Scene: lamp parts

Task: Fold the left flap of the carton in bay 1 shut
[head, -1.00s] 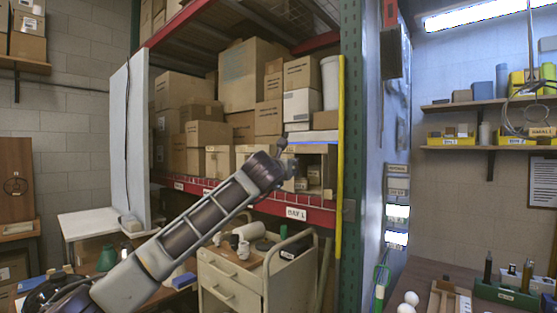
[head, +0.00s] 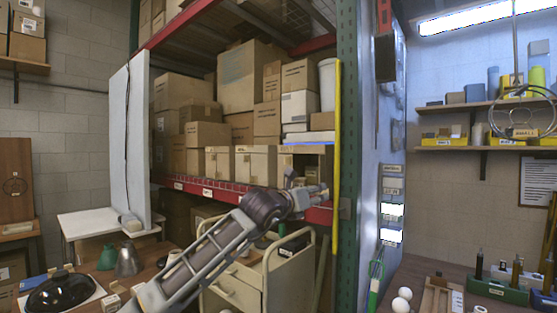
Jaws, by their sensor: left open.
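The carton in bay 1 (head: 304,149) stands at the right end of the red-edged shelf, and its dark open front shows. My left gripper (head: 322,190) is just below and in front of this opening, its fingers pointing right. It is open and I see nothing held in it. The gripper and wrist cover the lower part of the carton and the bay label. I cannot make out the left flap clearly, nor whether the gripper touches it. My right gripper is not in view.
Closed cartons (head: 220,160) fill the shelf to the left. A green rack post (head: 348,130) and a yellow strip (head: 337,150) bound the bay on the right. A cream drawer cart (head: 285,275) stands below the shelf. A white panel (head: 128,140) stands at the left.

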